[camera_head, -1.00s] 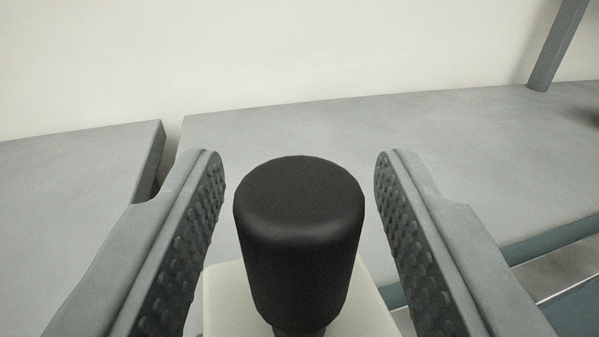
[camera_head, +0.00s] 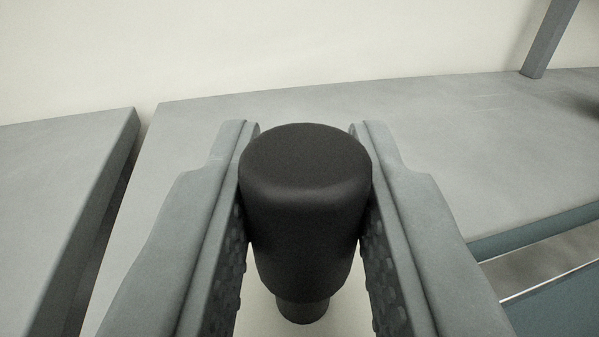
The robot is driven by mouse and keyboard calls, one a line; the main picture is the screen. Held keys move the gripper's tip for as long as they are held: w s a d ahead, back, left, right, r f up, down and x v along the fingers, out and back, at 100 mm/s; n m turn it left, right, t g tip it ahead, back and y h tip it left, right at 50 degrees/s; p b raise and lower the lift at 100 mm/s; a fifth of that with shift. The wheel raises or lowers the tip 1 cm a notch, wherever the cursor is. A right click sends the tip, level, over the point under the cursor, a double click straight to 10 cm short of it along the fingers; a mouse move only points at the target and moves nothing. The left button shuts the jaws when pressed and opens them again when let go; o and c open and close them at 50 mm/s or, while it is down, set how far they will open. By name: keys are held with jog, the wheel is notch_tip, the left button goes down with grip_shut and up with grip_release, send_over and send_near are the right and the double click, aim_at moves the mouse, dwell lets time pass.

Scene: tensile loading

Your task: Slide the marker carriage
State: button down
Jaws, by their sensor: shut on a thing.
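A black, rounded cylindrical knob (camera_head: 304,205) stands upright in the middle of the view, on a narrower black stem. Below it is a pale cream block (camera_head: 267,318), probably the marker carriage, mostly hidden by the knob and fingers. My gripper (camera_head: 304,170) is shut on the knob, with one grey ridged finger on each side of it. No marker can be made out.
A grey bench top (camera_head: 440,130) spreads behind and to the right. A second grey top (camera_head: 60,190) lies at left, across a dark gap. A metal strip (camera_head: 545,260) runs along the lower right. A grey post (camera_head: 550,40) stands at the upper right, before a cream wall (camera_head: 250,40).

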jog(key=c, duration=1.2)
grip_release()
jog(key=s, duration=1.7)
jog(key=shift+s+a, duration=0.2)
